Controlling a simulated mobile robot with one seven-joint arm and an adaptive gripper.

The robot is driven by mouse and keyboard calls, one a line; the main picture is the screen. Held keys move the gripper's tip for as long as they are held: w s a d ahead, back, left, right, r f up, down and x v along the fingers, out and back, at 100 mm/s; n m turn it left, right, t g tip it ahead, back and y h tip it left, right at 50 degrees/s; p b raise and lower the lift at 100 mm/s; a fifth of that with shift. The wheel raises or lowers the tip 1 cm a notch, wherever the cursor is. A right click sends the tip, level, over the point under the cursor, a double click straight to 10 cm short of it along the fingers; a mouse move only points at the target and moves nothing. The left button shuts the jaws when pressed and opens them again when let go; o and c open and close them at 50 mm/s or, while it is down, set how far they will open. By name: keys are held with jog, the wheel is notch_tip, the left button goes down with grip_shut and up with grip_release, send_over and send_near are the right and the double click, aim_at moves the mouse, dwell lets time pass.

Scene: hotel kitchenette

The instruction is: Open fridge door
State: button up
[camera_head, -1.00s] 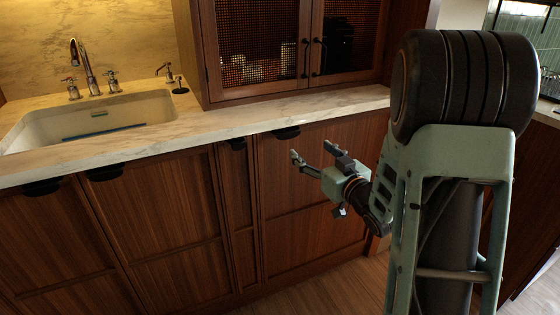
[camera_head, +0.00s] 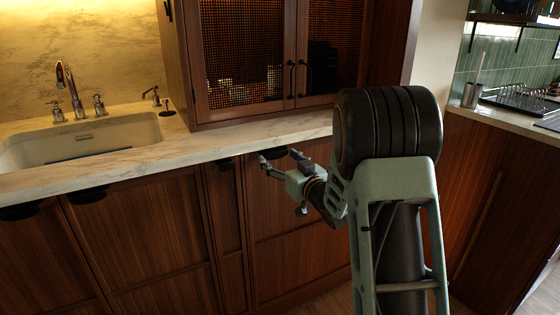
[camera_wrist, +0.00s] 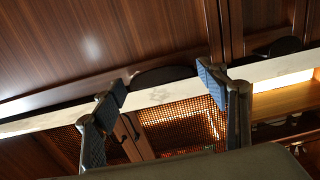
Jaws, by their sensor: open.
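No appliance is plainly marked as a fridge. A closed wooden panel door (camera_head: 300,220) lies below the counter, behind my gripper, with a dark cup-shaped handle (camera_head: 278,153) at its top edge. My gripper (camera_head: 279,158) is open and empty in front of that handle, just under the counter edge. In the wrist view, the dark handle (camera_wrist: 163,75) shows between and beyond the two blue-padded fingers (camera_wrist: 162,86). I cannot tell whether the fingers touch it. The gripper partly covers the handle in the head view.
The marble counter (camera_head: 190,146) overhangs just above the handle. A sink (camera_head: 85,140) with a faucet is at the left. A closed mesh-front cabinet (camera_head: 245,60) stands on the counter. Other closed wooden fronts (camera_head: 140,230) adjoin on the left. A second counter is at the right.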

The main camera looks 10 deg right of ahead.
jog(key=shift+c, duration=0.2)
jog(key=c, duration=1.4)
jog(key=shift+s+d, duration=0.1)
jog(key=shift+s, duration=0.05)
